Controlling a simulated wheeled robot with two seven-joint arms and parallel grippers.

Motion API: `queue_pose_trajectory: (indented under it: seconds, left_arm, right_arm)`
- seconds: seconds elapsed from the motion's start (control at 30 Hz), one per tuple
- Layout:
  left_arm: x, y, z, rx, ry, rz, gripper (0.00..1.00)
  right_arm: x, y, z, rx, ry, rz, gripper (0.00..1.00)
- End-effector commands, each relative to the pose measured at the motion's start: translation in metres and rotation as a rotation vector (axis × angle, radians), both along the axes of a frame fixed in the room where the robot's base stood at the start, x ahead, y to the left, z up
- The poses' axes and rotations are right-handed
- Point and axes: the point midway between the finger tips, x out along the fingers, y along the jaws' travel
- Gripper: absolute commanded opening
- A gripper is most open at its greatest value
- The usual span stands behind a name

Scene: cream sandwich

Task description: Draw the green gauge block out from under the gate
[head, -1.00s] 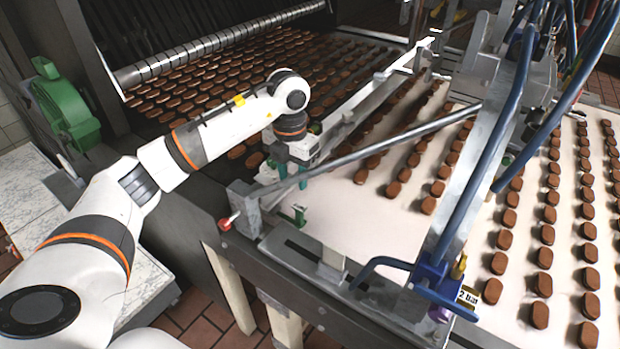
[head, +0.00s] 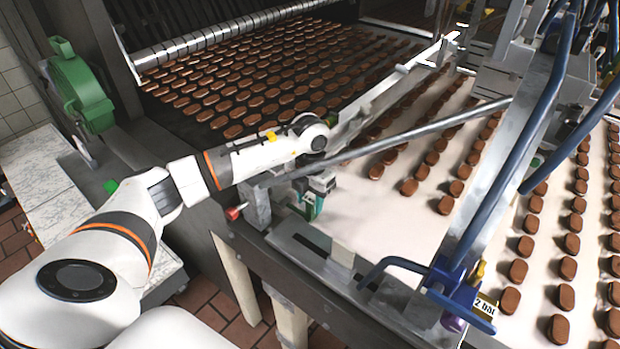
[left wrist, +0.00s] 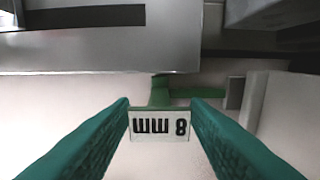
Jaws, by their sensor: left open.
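The green gauge block (left wrist: 158,94) shows in the left wrist view, with a white tab marked "8 mm" (left wrist: 158,125) at its near end. Its green part reaches toward the edge of a grey metal plate (left wrist: 90,52); how far it goes under cannot be told. My left gripper's green fingers (left wrist: 160,120) are open, one on each side of the tab, with narrow gaps. In the head view my left gripper (head: 312,203) is low over the near end of the long metal bar that looks like the gate (head: 375,98), and hides most of the block.
Rows of brown biscuits lie on the pale belt (head: 375,215) and the dark belt beyond. A slanted grey rod (head: 410,132) passes close above my left gripper. Blue tubes (head: 500,140) and a slotted metal plate (head: 300,245) are nearby. A red knob (head: 235,212) sits at the left corner.

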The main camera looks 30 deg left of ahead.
Motion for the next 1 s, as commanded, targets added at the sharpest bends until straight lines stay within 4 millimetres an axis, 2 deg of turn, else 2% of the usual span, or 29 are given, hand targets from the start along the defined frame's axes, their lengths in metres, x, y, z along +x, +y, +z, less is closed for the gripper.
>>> queue_pose_trajectory:
  seconds: [0.1,0.23,0.6,0.87,1.0]
  left_arm:
    - [-0.001,0.000,-0.016,-0.001,0.003,0.002,0.42]
    - [0.000,0.000,-0.027,0.000,0.000,0.000,0.42]
    - [0.000,0.000,-0.033,0.000,-0.001,0.000,0.42]
    - [0.000,0.000,-0.033,0.000,-0.001,0.000,0.00]
    - [0.000,0.000,-0.033,0.000,-0.001,0.000,0.00]
  right_arm:
    - [0.001,0.000,0.007,-0.001,-0.001,0.000,0.00]
    - [0.001,-0.001,0.009,-0.001,-0.002,0.000,0.00]
    - [0.002,-0.002,0.010,-0.002,-0.004,0.001,0.00]
    - [0.003,-0.002,0.010,-0.002,-0.005,0.002,0.00]
    - [0.003,-0.002,0.010,-0.001,-0.004,0.002,0.00]
